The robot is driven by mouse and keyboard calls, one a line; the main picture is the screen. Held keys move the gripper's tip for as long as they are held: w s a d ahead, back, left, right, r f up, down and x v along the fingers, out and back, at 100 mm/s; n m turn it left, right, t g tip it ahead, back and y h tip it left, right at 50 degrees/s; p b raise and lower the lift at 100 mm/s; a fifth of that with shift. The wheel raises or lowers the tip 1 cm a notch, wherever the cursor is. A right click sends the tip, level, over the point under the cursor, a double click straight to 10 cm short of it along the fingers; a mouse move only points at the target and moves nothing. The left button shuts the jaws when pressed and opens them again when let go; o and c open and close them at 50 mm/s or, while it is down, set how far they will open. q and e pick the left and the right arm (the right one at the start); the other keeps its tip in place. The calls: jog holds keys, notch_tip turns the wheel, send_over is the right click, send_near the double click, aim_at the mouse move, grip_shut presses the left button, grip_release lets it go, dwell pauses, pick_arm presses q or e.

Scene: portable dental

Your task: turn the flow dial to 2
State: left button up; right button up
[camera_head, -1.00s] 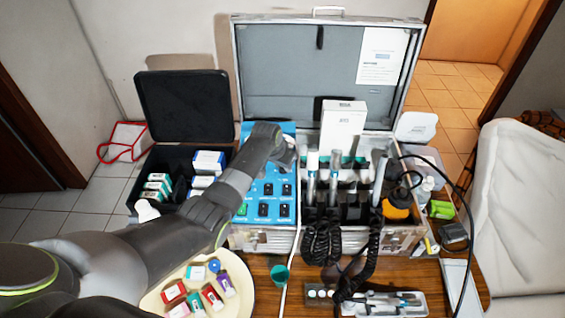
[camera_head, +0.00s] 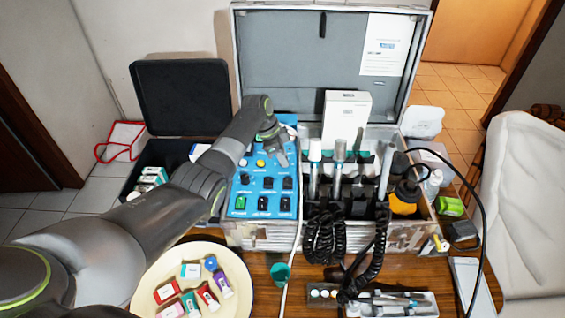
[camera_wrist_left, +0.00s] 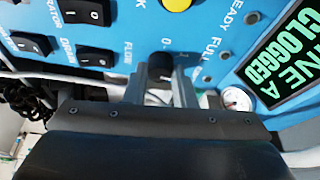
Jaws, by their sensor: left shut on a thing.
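The flow dial is a small black knob (camera_wrist_left: 160,66) on the blue control panel, next to the printed word FLOW in the left wrist view. My left gripper (camera_wrist_left: 160,82) is shut on it, with a finger on either side. The fingers hide part of the dial and its scale, so I cannot read its setting. In the head view, the left gripper (camera_head: 281,157) is at the upper right of the blue panel (camera_head: 252,183) and covers the dial. My right gripper is not in view.
Black rocker switches (camera_wrist_left: 95,56) and a yellow button (camera_wrist_left: 176,4) are near the dial. A pressure gauge (camera_wrist_left: 236,99) and a display (camera_wrist_left: 285,60) lie to the right. Handpieces (camera_head: 339,168) stand in the case right of the panel. A plate (camera_head: 244,300) holds small boxes.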

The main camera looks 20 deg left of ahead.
pick_arm(q)
jog(key=m+g+b, duration=0.1)
jog(key=m+b, duration=0.2)
jog(key=shift+w+f, duration=0.1)
jog(key=shift+f, duration=0.05)
jog(key=shift+m+g+b, duration=0.3)
jog(key=shift+m+b, duration=0.6)
jog(key=shift+b, duration=0.2)
jog(key=shift+r, duration=0.2)
jog(key=o, duration=1)
jog(key=b+v, duration=0.2)
jog(key=v, duration=1.5)
jog(key=shift+a+r+b, duration=0.15)
jog(key=shift+b, duration=0.25)
jog(key=shift+w, duration=0.1)
